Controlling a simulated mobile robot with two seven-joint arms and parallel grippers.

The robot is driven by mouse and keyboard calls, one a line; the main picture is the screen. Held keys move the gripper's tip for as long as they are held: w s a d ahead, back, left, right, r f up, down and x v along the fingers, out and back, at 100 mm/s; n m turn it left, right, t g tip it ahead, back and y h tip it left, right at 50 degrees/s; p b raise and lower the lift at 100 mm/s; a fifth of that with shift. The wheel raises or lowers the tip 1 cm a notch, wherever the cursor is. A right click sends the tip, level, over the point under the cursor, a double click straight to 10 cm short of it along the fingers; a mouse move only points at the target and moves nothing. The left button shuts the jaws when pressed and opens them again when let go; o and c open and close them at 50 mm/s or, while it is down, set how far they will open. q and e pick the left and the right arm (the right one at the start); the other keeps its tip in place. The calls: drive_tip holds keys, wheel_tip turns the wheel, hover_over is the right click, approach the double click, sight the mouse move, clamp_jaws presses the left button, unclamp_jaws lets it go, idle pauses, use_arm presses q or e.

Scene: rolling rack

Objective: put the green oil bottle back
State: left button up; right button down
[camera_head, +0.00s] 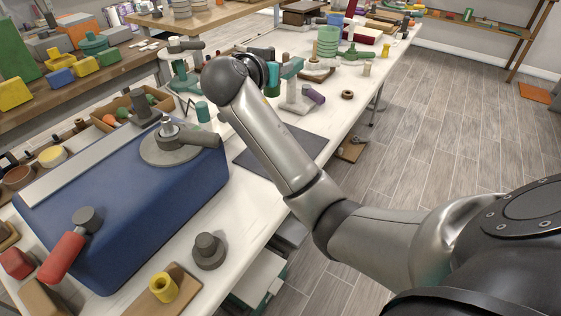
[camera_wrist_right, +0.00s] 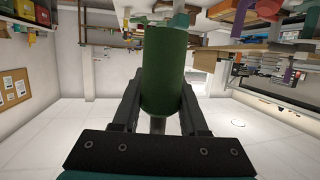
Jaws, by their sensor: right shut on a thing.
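The green oil bottle (camera_wrist_right: 165,65) shows in the right wrist view as a dark green cylinder. My right gripper (camera_wrist_right: 161,100) is shut on it, one dark finger on each side, with a narrower grey part of it between the fingers. The bottle's far end reaches toward the top of that picture, where benches and goods show upside down. I cannot tell whether it touches anything there. In the head view my right arm reaches over the white workbench (camera_head: 258,196); its wrist hides the gripper, and I cannot make out the bottle. My left gripper is in neither view.
A big blue box (camera_head: 150,215) with grey fittings and a red-handled tool (camera_head: 62,255) stands on the bench at left. A grey knob (camera_head: 208,250) and a yellow ring (camera_head: 163,288) are in front. Light green stacked rings (camera_head: 327,42) stand farther back. The wood-look floor at right is open.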

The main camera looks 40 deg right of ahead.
sight(277, 90)
wheel_tip(277, 90, down, 6)
drive_tip(key=shift+r+b, duration=0.1)
drive_tip(key=shift+b, duration=0.7)
wheel_tip(277, 90, down, 9)
drive_tip(key=b, duration=0.3)
drive_tip(key=shift+f+b, duration=0.6)
drive_tip(key=shift+f, duration=1.4)
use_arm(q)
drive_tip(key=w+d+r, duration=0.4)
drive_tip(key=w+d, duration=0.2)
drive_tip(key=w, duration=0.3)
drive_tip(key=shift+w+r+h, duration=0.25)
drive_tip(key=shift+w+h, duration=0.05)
use_arm(e)
drive_tip(key=shift+f, duration=0.4)
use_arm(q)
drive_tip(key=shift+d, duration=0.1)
use_arm(e)
drive_tip(key=shift+f, duration=0.1)
drive_tip(key=shift+c, duration=2.2)
unclamp_jaws()
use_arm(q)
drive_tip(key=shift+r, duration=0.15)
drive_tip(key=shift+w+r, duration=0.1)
